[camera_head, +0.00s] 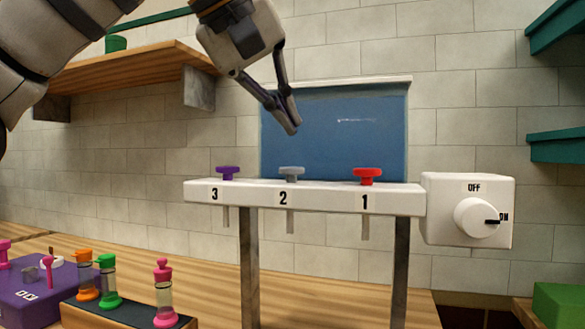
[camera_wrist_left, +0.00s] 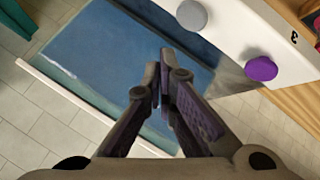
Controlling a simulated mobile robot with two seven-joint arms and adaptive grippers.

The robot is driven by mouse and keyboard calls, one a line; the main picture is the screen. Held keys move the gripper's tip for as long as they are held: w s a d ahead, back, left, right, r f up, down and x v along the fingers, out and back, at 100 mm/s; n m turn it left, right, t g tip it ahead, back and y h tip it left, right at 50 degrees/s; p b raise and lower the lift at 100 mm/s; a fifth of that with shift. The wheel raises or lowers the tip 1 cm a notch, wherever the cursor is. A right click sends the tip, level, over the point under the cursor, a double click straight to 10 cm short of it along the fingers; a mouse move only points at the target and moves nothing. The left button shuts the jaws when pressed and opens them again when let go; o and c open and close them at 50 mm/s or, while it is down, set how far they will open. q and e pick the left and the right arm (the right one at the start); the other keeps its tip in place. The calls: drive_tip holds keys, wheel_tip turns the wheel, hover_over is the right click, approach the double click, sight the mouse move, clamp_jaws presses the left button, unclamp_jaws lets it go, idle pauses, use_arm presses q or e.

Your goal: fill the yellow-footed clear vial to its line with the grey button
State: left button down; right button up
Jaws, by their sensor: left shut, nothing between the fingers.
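The grey button (camera_head: 291,173) sits at number 2 on top of the white dispenser bar (camera_head: 322,198). It also shows in the left wrist view (camera_wrist_left: 192,15) at the top edge. My left gripper (camera_head: 292,127) is shut and empty, its fingertips pointing down above the grey button and apart from it. In the left wrist view the fingertips (camera_wrist_left: 163,62) lie together, short of the bar. A short spout (camera_head: 290,222) hangs under number 2. I cannot make out a yellow-footed vial in either view. My right gripper is not in view.
A purple button (camera_head: 228,172) and a red button (camera_head: 367,176) flank the grey one. A white knob box (camera_head: 468,210) has its pointer at ON. Vials with orange (camera_head: 87,293), green (camera_head: 109,300) and pink (camera_head: 165,317) feet stand in a rack (camera_head: 125,313), lower left.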

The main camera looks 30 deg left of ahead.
use_arm(q)
drive_tip(key=shift+f, duration=1.4)
drive_tip(key=shift+f, duration=0.2)
drive_tip(key=shift+f, duration=0.2)
drive_tip(key=shift+f, duration=0.65)
idle(1.1)
drive_tip(key=shift+r, duration=1.05)
drive_tip(key=shift+r, duration=2.5)
idle(0.6)
